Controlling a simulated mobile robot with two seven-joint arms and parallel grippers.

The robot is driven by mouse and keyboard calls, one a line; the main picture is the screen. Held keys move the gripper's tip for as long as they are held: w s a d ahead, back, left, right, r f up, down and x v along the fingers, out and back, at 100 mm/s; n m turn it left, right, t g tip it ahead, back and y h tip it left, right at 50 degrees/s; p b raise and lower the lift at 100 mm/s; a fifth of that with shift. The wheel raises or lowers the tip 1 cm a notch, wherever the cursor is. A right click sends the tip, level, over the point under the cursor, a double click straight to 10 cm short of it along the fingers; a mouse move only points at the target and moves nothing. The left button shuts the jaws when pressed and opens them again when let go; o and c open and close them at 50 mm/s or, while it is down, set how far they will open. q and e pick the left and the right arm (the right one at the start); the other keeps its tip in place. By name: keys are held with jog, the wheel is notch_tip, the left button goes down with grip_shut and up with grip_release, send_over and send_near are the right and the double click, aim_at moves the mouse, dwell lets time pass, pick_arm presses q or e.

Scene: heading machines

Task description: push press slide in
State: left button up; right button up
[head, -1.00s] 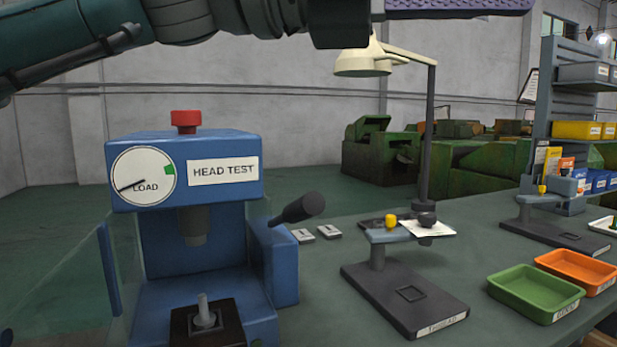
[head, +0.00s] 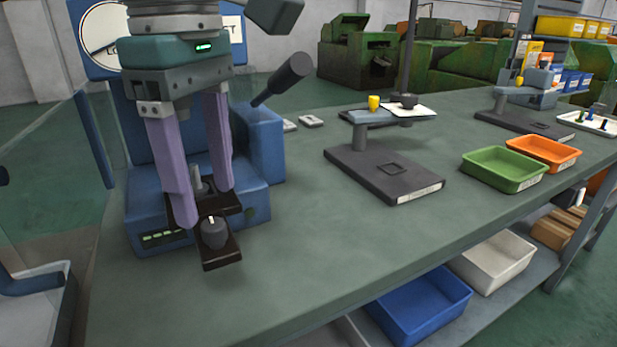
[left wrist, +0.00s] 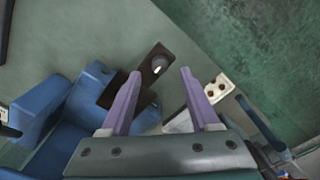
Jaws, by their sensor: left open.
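The blue press (head: 145,205) stands at the left end of the green bench. Its dark slide (head: 222,257) sticks out of the front, with a grey knob (head: 214,232) on its outer end and an upright metal pin (head: 197,180) further in. My left gripper (head: 206,206) points down in front of the press, its purple fingers apart on either side of the slide; contact is unclear. In the left wrist view the slide (left wrist: 141,92) and its bright-topped knob (left wrist: 158,68) lie between the open fingertips (left wrist: 160,72). My gripper covers much of the press face. My right gripper is out of view.
The press lever (head: 284,78) juts up to the right of my gripper. A clear guard (head: 85,150) stands on the left. A dark gauge stand (head: 385,172), a green tray (head: 503,168) and an orange tray (head: 543,152) are further right. The front bench top is clear.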

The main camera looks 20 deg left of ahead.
aim_at(213, 223)
pick_arm(q)
jog(key=shift+f, duration=1.9)
grip_shut()
